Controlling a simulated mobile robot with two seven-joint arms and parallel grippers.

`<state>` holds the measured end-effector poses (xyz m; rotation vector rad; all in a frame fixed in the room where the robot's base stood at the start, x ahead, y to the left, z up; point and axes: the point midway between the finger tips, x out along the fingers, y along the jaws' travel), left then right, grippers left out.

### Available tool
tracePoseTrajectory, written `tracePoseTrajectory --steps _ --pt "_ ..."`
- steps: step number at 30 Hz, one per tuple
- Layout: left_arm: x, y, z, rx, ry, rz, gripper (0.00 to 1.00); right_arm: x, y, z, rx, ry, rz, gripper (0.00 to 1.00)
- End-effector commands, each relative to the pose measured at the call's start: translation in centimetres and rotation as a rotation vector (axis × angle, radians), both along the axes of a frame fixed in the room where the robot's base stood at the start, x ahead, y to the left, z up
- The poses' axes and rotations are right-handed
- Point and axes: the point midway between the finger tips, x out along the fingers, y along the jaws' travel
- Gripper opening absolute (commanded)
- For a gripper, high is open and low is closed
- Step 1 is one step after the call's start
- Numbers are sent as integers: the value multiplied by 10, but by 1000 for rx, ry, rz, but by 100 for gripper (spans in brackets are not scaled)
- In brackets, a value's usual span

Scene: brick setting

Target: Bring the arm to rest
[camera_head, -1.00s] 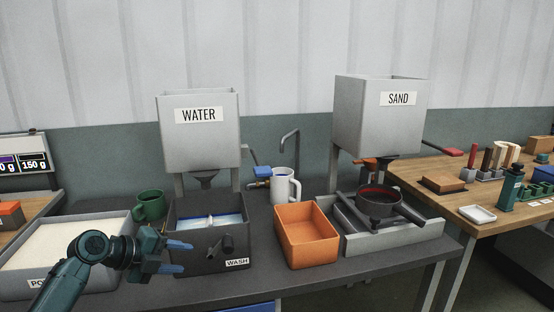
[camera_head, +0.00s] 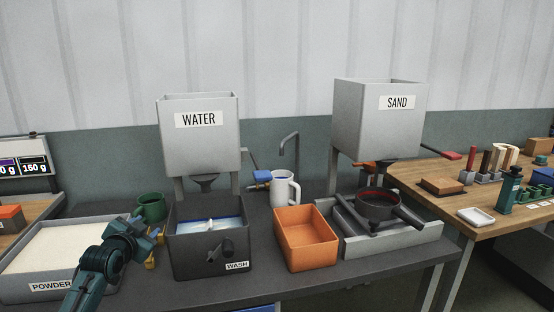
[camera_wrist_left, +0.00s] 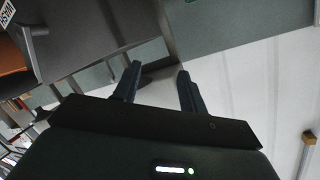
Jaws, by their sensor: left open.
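My left gripper (camera_head: 153,235) is in the head view at the lower left, over the gap between the powder tray (camera_head: 28,287) and the dark wash box (camera_head: 208,267). In the left wrist view its two fingers (camera_wrist_left: 155,84) are apart with nothing between them. Beyond the fingers that view shows a pale surface and dark structure. My right gripper is not in view.
A green mug (camera_head: 151,208) stands just behind the left gripper. A white mug (camera_head: 285,188), an orange bin (camera_head: 307,240) and a dark pan (camera_head: 378,206) stand farther right. The water hopper (camera_head: 199,140) and sand hopper (camera_head: 378,120) rise at the back.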

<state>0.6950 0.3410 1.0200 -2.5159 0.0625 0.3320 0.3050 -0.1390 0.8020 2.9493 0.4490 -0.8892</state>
Motion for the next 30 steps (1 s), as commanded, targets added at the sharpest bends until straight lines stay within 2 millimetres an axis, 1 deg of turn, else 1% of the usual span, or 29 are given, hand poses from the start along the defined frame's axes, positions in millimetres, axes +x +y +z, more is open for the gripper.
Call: tracePoseTrajectory --steps 3,9,10,12,14,15,17,18,20,21,23,24,26,27,29,30 --pt "3 9 15 -102 -85 70 42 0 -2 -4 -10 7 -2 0" --pt "4 16 36 -261 -217 127 42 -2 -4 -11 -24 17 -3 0" --pt "-4 7 15 -260 -185 116 42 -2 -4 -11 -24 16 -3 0" --pt "-19 -8 -11 -263 -147 96 42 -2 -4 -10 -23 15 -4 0" --pt "-32 -20 -32 -268 -118 80 42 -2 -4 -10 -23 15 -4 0" --pt "-42 -28 -47 -271 -96 70 42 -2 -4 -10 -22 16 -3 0" --pt "-60 -41 -70 -280 -61 54 42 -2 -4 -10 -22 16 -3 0" --pt "-73 -51 -87 -287 -35 41 42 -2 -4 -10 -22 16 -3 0" --pt "-97 -67 -112 -300 7 23 42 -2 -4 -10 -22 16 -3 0" --pt "-116 -79 -129 -311 38 11 42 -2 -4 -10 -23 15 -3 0" --pt "-148 -97 -154 -333 86 -8 42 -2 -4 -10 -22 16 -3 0" --pt "-171 -109 -169 -350 121 -20 42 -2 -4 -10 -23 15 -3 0" --pt "-208 -127 -189 -378 172 -35 42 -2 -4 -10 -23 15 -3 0" --pt "-233 -139 -200 -398 205 -43 42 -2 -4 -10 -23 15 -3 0" --pt "-269 -154 -213 -428 252 -51 42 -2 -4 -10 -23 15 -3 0" --pt "-291 -163 -218 -449 282 -55 42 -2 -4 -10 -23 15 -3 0"
